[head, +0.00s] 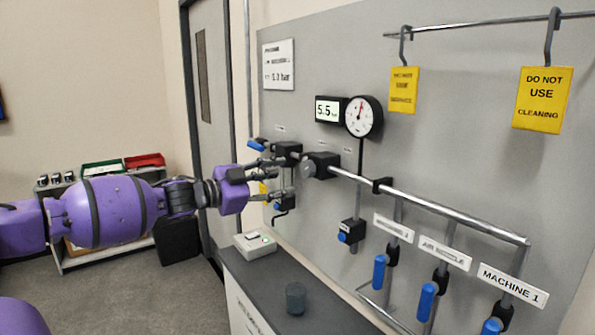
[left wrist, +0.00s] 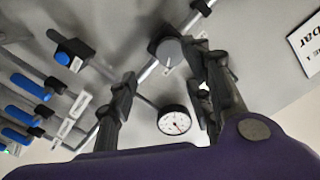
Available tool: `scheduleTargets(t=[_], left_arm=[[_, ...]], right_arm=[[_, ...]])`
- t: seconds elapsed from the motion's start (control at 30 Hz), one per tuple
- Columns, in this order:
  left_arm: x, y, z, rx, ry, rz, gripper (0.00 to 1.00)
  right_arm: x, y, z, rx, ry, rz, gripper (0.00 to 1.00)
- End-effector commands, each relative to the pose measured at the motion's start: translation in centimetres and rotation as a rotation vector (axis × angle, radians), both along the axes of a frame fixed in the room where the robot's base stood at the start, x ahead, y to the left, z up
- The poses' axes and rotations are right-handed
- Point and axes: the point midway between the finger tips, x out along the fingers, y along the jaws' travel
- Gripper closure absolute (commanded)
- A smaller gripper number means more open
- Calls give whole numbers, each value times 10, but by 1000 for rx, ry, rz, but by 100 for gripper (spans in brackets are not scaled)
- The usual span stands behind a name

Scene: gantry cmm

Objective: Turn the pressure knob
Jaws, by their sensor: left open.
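The pressure knob (head: 308,168) is a round grey disc on the front of a black block on the wall pipe. It also shows in the left wrist view (left wrist: 171,51), with a small mark at its rim. My left gripper (head: 287,174) is open and points at the panel, just left of the knob in the head view. In the left wrist view its two fingers (left wrist: 163,68) stand apart with the knob between and beyond their tips, apparently not touched.
The silver pipe (head: 450,212) runs right with blue-handled valves (head: 379,272) below it. Yellow tags (head: 543,99) hang from a rail. A dark counter (head: 262,292) below carries a white box (head: 255,243) and a dark cup (head: 296,298). A blue-handled valve (head: 256,145) is close to my gripper.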

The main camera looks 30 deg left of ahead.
Motion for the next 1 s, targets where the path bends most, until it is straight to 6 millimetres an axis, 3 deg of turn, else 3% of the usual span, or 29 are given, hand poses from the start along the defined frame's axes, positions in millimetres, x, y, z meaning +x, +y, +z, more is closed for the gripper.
scheduleTargets(t=[0.1,0.27,0.7,1.0], left_arm=[[1,-1,2,-230,59,32,54],[5,1,6,-362,101,55,54],[53,-16,-1,-363,107,54,54],[73,-23,4,-362,103,55,54]], right_arm=[[1,0,1,1,-4,-1,60],[2,1,2,0,-7,0,60],[-23,-5,-33,-11,49,-9,60],[-13,-7,-33,-14,26,-17,60]])
